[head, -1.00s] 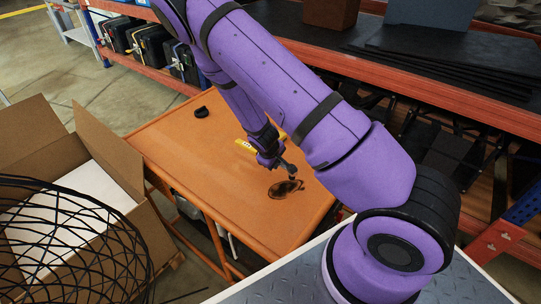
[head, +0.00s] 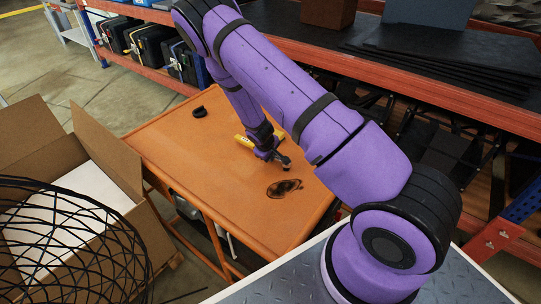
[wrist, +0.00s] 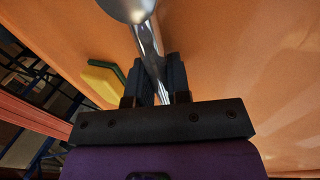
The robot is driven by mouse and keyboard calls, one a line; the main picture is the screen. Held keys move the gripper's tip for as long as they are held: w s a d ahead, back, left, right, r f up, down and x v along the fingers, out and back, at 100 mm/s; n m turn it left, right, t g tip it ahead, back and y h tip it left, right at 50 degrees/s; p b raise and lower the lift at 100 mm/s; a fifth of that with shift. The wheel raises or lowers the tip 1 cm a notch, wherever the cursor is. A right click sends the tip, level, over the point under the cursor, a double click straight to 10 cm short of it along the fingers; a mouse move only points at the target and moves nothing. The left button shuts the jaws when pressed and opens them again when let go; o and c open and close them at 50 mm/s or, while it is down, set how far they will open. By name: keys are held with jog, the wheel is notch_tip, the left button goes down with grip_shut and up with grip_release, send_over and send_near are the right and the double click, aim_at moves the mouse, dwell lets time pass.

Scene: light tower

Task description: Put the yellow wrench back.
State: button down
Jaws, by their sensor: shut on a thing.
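My gripper (head: 272,155) is over the orange table, low near its surface. In the wrist view my gripper (wrist: 152,85) is shut on a shiny grey metal tool (wrist: 149,45) with a straight shaft and a rounded head. Its head also shows in the head view (head: 286,163); its other end is hidden by the gripper. I see no yellow on it and cannot tell if it is the wrench. A flat yellow thing (head: 245,141) lies on the table behind my gripper, partly hidden. In the wrist view a yellow thing with a dark green edge (wrist: 103,82) lies left of the fingers.
The orange table (head: 220,190) also holds sunglasses (head: 284,188) in front of my gripper and a small black object (head: 200,111) at the back left. An open cardboard box (head: 110,155) and a black wire basket (head: 70,245) stand left. Shelves (head: 440,92) run behind.

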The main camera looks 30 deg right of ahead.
jog(key=c, duration=1.1)
grip_release()
jog(key=s+a+r+m+y, duration=0.15)
jog(key=s+r, duration=0.25)
jog(key=r, duration=0.9)
jog(key=s+a+r+m+t+y, duration=0.1)
jog(key=s+a+r, duration=0.25)
jog(key=r, duration=1.05)
jog(key=s+a+r+m+y, duration=0.15)
jog(key=s+r, duration=0.35)
jog(key=r, duration=0.8)
jog(key=shift+s+a+r+m+t, duration=0.1)
jog(key=shift+s+a+r+t, duration=0.35)
jog(key=shift+s+r, duration=2.45)
jog(key=shift+s+a+r+m+t, duration=0.1)
jog(key=shift+s+a+r+t, duration=0.3)
jog(key=shift+s+r, duration=2.45)
jog(key=shift+s+a+r+m+t, duration=0.2)
jog(key=shift+s+a+r, duration=0.55)
jog(key=shift+s, duration=4.1)
